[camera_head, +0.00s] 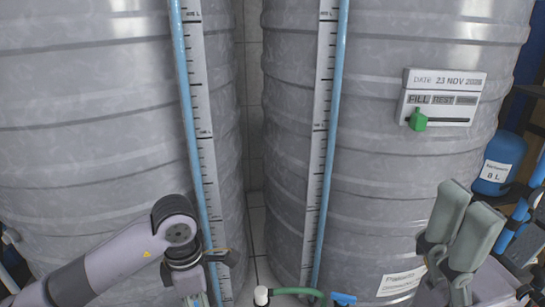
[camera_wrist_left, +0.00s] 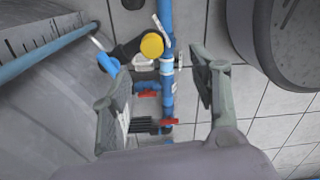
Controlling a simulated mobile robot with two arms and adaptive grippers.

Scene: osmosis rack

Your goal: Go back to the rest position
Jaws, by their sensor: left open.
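My left gripper (camera_head: 207,272) is low in front of the left grey tank in the head view. In the left wrist view its fingers (camera_wrist_left: 163,82) stand wide apart, with nothing held. A blue pipe (camera_wrist_left: 166,98) with red valve handles and a yellow-capped fitting (camera_wrist_left: 152,45) shows between the fingers, beyond them. My right gripper (camera_head: 464,222) is at the lower right of the head view, with two grey fingers pointing up close together. No object shows in it, and its gap is hard to judge.
Two large ribbed tanks, left (camera_head: 90,110) and right (camera_head: 400,150), carry level scales, with a narrow tiled gap (camera_head: 255,180) between. A date sign with green slider (camera_head: 418,121) hangs on the right tank. A blue container (camera_head: 500,160) is at right. A green hose (camera_head: 298,292) runs low.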

